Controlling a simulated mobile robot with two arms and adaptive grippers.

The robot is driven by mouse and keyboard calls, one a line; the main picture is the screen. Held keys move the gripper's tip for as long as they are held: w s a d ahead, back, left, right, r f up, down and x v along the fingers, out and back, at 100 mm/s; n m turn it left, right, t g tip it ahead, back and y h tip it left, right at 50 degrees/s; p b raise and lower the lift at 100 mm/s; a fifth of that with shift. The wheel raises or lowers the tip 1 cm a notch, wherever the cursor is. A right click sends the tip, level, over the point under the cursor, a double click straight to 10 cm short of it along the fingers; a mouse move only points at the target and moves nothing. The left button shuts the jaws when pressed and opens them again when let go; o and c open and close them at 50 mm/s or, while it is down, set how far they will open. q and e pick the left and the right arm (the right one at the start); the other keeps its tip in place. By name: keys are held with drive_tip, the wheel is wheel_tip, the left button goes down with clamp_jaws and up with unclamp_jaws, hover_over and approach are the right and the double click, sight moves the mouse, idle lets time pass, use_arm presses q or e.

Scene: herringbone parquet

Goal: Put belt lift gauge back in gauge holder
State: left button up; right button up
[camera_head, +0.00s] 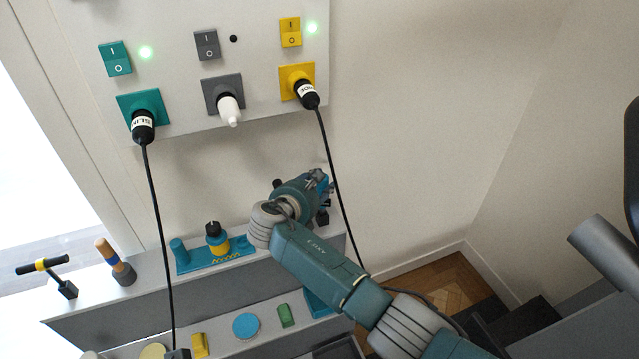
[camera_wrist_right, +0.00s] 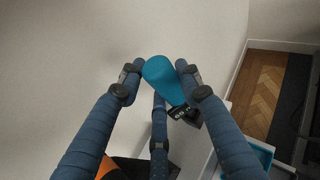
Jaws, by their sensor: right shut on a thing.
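My right gripper (camera_head: 318,186) is above the right end of the grey shelf, close to the wall. In the right wrist view its fingers (camera_wrist_right: 160,76) are shut on a teal piece with a rounded end (camera_wrist_right: 163,78). A black part with white lettering sits at its lower end; I take this for the belt lift gauge. In the head view my gripper mostly hides it. A teal base (camera_head: 200,266) on the shelf, which looks like the gauge holder, bears a teal post and a black-and-yellow piece. My right arm covers the shelf to its right. My left gripper is not in view.
A wall panel (camera_head: 185,115) with switches and plugs is above. Black cables (camera_head: 160,220) hang in front of the shelf (camera_head: 140,285), one beside my right gripper. A wooden-handled tool (camera_head: 115,262) and a black T-handled tool (camera_head: 55,275) stand at left. Coloured pieces lie below.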

drive_tip(key=shift+f+b, duration=0.6)
drive_tip(key=shift+f, duration=0.5)
drive_tip(key=o, duration=1.3)
drive_tip(key=shift+r, duration=0.1)
